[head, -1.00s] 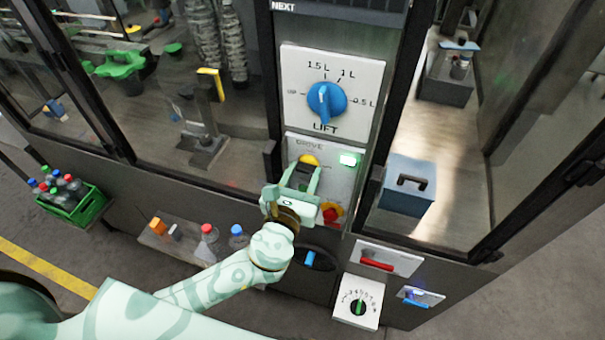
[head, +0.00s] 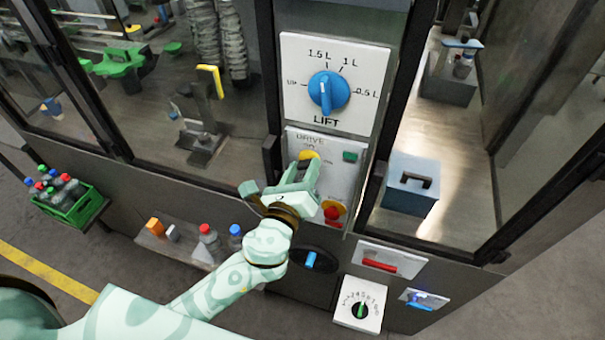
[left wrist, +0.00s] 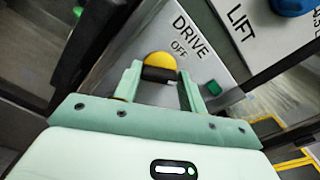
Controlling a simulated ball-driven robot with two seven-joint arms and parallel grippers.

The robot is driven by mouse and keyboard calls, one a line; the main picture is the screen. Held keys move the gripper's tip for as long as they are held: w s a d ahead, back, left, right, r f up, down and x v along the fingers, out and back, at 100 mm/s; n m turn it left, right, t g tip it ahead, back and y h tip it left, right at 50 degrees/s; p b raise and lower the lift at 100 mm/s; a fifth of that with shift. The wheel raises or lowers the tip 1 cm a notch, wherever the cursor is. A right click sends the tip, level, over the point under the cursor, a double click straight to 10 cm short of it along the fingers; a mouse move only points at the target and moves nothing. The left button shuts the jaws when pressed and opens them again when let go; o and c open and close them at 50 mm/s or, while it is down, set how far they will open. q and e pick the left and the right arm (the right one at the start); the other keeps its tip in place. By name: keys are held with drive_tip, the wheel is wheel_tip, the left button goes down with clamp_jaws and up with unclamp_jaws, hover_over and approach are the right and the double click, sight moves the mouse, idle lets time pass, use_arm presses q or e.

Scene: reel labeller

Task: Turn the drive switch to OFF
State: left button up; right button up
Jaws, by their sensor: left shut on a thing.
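The drive switch is a yellow disc (head: 309,156) with a black handle, on the white DRIVE panel (head: 340,183). In the left wrist view the yellow disc (left wrist: 161,61) and black handle (left wrist: 159,75) sit between my fingers, beside the words DRIVE and OFF. My left gripper (head: 303,172) is shut on the handle and looks tilted in the head view; its fingers also show in the left wrist view (left wrist: 160,84). They hide part of the switch. The green lamp (head: 350,156) on the panel is dark; it also shows in the left wrist view (left wrist: 213,88). My right gripper is not in view.
The blue LIFT knob (head: 328,92) is above the panel. A red button (head: 332,213) is close below my gripper. A black dial with a blue handle (head: 311,260) and a red handle (head: 380,264) are lower. A green bottle crate (head: 75,208) stands at left.

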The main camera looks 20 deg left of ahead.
use_arm(q)
drive_tip(key=n+b, duration=0.1)
drive_tip(key=n, duration=0.2)
drive_tip(key=shift+f+n, duration=0.15)
drive_tip(key=shift+n, duration=0.25)
drive_tip(key=n+b, duration=0.1)
drive_tip(key=n, duration=0.1)
drive_tip(key=shift+a+n, duration=0.1)
drive_tip(key=shift+n, duration=0.3)
drive_tip(key=n, duration=0.4)
drive_tip(key=shift+n+b, duration=0.35)
drive_tip(key=shift+n, duration=0.05)
drive_tip(key=shift+f, duration=0.1)
drive_tip(key=o, duration=1)
